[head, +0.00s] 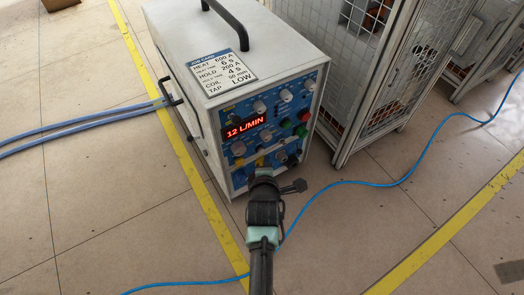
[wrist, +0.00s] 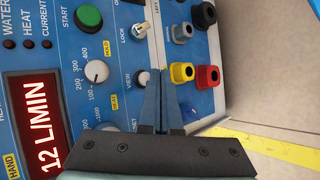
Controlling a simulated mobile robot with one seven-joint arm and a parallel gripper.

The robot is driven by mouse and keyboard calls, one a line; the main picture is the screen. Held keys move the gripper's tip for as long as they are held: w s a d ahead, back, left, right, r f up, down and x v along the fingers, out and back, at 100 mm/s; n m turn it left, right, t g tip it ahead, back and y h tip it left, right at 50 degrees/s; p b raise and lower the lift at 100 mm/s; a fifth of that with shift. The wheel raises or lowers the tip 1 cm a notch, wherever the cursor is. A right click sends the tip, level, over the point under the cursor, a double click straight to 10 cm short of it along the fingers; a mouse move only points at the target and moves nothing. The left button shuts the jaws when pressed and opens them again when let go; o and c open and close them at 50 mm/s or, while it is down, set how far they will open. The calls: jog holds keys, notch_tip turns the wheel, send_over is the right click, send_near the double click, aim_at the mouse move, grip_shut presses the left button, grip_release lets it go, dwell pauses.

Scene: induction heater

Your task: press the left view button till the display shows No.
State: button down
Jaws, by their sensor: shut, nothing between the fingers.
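The induction heater (head: 215,60) is a white box with a blue front panel. Its red display (head: 246,127) reads "12 L/MIN"; it also shows sideways in the wrist view (wrist: 33,130). In the wrist view, a small white control (wrist: 145,78) sits beside the "VIEW" label. My gripper (wrist: 158,74) is shut and empty, its fingertips at the panel just beside that control. I cannot tell if they touch it. In the head view, my gripper (head: 262,173) is in front of the lower panel and hides part of it.
Near the fingertips are yellow (wrist: 181,72) and red (wrist: 207,76) sockets, a white knob (wrist: 97,72) and a green START button (wrist: 88,18). A wire-mesh cage (head: 375,70) stands close to the heater's right. A blue cable (head: 350,183) crosses the floor.

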jog(key=shift+w+a, duration=0.1)
dwell(0.3)
jog(key=shift+w+a, duration=0.15)
jog(key=shift+w, duration=0.1)
jog(key=shift+w+a, duration=0.3)
dwell(1.0)
jog(key=shift+d, duration=0.1)
jog(key=shift+s+d+p, duration=0.4)
jog(key=shift+s+p, duration=0.2)
jog(key=shift+s, duration=0.05)
